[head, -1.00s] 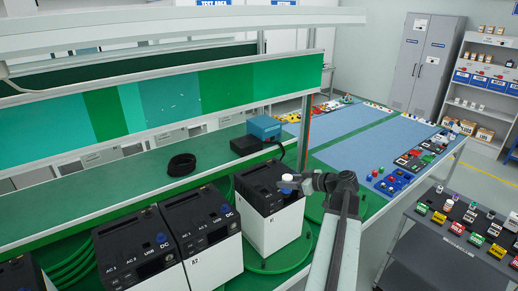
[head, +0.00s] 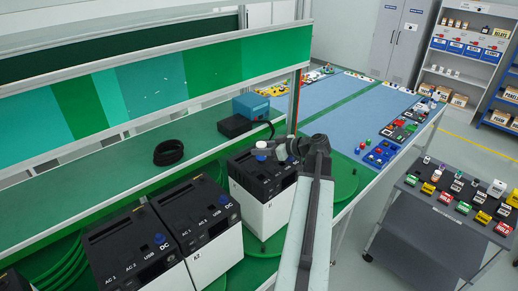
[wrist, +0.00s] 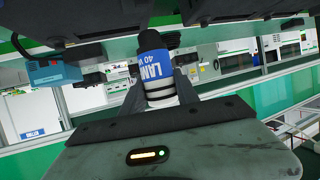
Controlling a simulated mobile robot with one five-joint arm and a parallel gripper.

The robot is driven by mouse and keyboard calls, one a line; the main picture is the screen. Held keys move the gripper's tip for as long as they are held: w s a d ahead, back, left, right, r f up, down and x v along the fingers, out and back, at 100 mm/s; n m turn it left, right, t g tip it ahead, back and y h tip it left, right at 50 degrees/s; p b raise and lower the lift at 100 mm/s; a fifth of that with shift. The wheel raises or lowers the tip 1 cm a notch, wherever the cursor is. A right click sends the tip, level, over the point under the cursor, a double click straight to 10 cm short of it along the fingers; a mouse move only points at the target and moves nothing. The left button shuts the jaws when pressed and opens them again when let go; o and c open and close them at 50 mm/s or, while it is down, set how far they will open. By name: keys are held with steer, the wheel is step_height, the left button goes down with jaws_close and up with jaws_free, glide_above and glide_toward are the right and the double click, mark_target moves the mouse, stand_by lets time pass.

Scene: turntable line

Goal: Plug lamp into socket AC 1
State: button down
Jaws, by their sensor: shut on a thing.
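In the head view my gripper (head: 273,149) and the lamp's pale, blue-marked body (head: 261,149) appear over the back of a black-topped white power unit (head: 263,215). In the wrist view the lamp's dark end points towards a dark edge at the top; contact cannot be told.
Two more power units (head: 205,262) (head: 147,283), with AC 1, AC 2, USB and DC labels, stand to the left. A black cable coil (head: 168,152) and a blue box (head: 250,105) lie behind. A grey cart (head: 440,235) with small items stands at right.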

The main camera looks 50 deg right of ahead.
mark_target(261, 163)
steer(key=shift+f+b, duration=3.2)
steer(key=shift+f, duration=0.25)
steer(key=shift+f+b, duration=1.35)
steer(key=c, duration=0.8)
jaws_free()
steer(key=shift+c, duration=0.2)
steer(key=p+v, duration=0.3)
steer(key=v, duration=0.5)
